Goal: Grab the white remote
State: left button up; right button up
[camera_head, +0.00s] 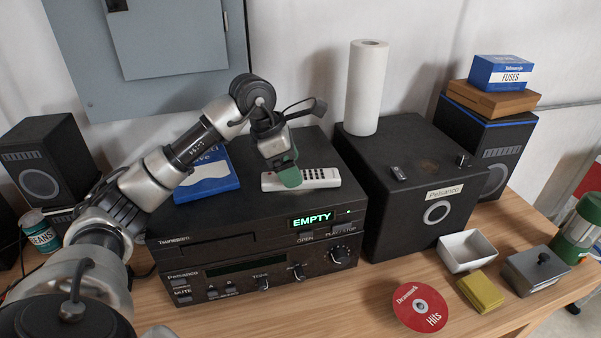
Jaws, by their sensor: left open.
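The white remote (316,178) with dark buttons lies flat on top of a black stereo unit (220,225). My left arm comes in from the left, and my left gripper (287,174) points down at the remote's left end. Its green-tipped finger overlaps that end in the picture and hides part of it. The gripper is open. I cannot tell whether the finger touches the remote. My right gripper does not show.
A blue and white box (208,178) lies left of the remote. A black box (415,215) with a paper roll (366,88) stands right of the stereo. A red disc (420,307), white bowl (467,251) and yellow sponge (480,291) lie on the wooden table (350,310).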

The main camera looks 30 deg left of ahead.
pick_arm(q)
jog(key=shift+x, duration=1.15)
jog(key=c, duration=1)
jog(key=shift+r, duration=0.1)
jog(key=shift+c, duration=0.2)
